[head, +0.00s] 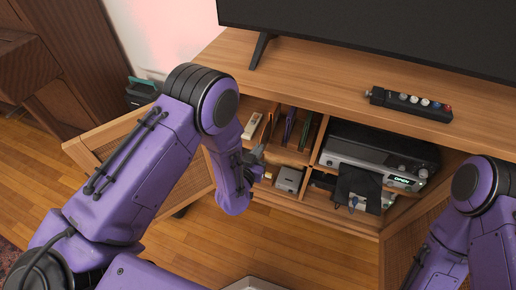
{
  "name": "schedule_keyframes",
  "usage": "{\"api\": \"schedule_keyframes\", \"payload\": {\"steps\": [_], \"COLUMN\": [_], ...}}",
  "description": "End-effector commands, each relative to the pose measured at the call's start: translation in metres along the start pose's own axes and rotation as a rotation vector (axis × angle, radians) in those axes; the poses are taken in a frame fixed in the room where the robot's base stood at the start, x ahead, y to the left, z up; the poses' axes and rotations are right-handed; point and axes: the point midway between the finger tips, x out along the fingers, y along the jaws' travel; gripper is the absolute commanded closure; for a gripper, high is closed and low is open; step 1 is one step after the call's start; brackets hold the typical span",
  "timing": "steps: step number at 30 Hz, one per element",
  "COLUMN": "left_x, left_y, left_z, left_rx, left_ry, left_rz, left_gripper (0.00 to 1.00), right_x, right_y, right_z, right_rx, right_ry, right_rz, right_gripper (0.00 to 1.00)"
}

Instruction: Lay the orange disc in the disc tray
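The disc player (375,156) sits in the cabinet's right bay, and its display reads OPEN. A dark flat tray (357,184) juts out from its front. I cannot make out the orange disc. A tiny yellow-orange spot (268,175) shows just below my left gripper, too small to identify. My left gripper (257,156) is at the cabinet's middle compartments, left of the tray and apart from it. It is partly hidden by my own wrist, and its finger gap is unclear. My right arm enters at the lower right, with its gripper out of view.
The wooden cabinet (220,62) has an open left door (110,128). Its compartments hold a white remote (252,126), upright cases (289,126) and a small grey box (289,179). A black control strip (410,104) and a television (390,32) are on top. A pale container edge (252,284) shows below.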

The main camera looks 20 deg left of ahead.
Motion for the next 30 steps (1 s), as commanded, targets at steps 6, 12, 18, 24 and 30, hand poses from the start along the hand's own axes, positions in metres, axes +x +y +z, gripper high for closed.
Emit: {"api": "schedule_keyframes", "payload": {"steps": [6, 12, 18, 24, 30], "left_x": [-0.008, -0.015, -0.022, -0.029, -0.03], "left_y": [0.0, 0.0, 0.0, 0.0, 0.0], "left_z": [0.001, 0.002, 0.003, 0.004, 0.004], "left_rx": [0.001, 0.0, 0.0, 0.0, 0.0], "left_ry": [-0.001, -0.001, -0.001, -0.001, 0.0], "left_rz": [0.001, 0.001, 0.001, 0.001, 0.0], "left_gripper": [1.0, 1.0, 1.0, 1.0, 1.0], "right_x": [-0.002, -0.003, -0.004, -0.005, -0.005], "right_y": [0.0, 0.0, 0.0, 0.0, 0.0], "right_z": [-0.001, -0.001, -0.002, -0.002, -0.002], "right_rx": [0.0, 0.0, 0.0, 0.0, 0.0], "right_ry": [0.0, 0.0, 0.0, 0.0, 0.0], "right_rz": [0.0, 0.0, 0.0, 0.0, 0.0], "right_gripper": [1.0, 1.0, 1.0, 1.0, 1.0]}}
